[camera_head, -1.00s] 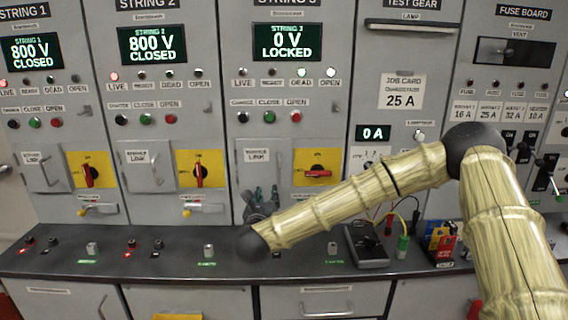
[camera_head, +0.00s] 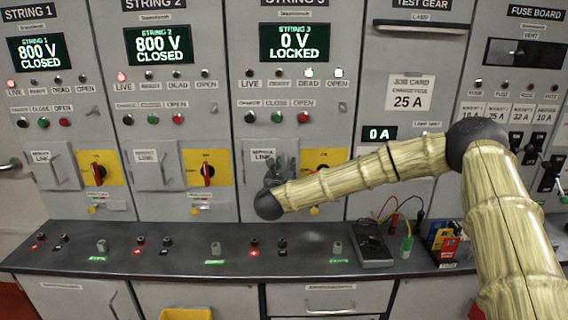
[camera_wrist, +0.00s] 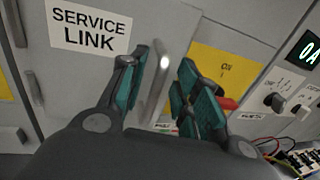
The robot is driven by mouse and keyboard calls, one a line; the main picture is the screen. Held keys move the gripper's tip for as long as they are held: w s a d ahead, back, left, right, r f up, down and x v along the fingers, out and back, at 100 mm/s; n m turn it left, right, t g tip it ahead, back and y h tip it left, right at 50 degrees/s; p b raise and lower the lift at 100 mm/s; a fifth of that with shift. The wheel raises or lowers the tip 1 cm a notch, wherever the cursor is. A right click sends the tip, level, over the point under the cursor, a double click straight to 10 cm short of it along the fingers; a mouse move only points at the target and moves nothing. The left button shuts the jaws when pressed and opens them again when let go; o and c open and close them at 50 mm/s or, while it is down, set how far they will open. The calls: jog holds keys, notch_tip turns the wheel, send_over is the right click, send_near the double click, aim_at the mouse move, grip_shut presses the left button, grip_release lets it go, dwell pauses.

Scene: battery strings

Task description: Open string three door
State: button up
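The string three cabinet stands right of centre in the head view, its display (camera_head: 294,42) reading "0 V LOCKED". Its service link door (camera_head: 258,155) is closed; the label (camera_wrist: 90,30) shows large in the wrist view. The door's metal handle (camera_wrist: 158,80) appears between my gripper's fingers, upright and slightly tilted. My gripper (camera_wrist: 165,85) is open, with teal pads on either side of the handle; I cannot tell whether they touch it. In the head view my gripper (camera_head: 280,172) is in front of the door, and my arm hides part of the yellow switch plate (camera_head: 322,158).
Strings 1 and 2 stand to the left, their displays (camera_head: 158,44) reading "800 V CLOSED". A dark counter (camera_head: 190,250) with terminals runs below. A meter (camera_head: 373,246) with leads lies at right. A red rotary handle (camera_wrist: 228,103) is just right of my gripper.

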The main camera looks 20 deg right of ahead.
jog(key=shift+w+d, duration=0.15)
jog(key=shift+w, duration=0.3)
grip_shut()
jog(key=shift+a, duration=0.2)
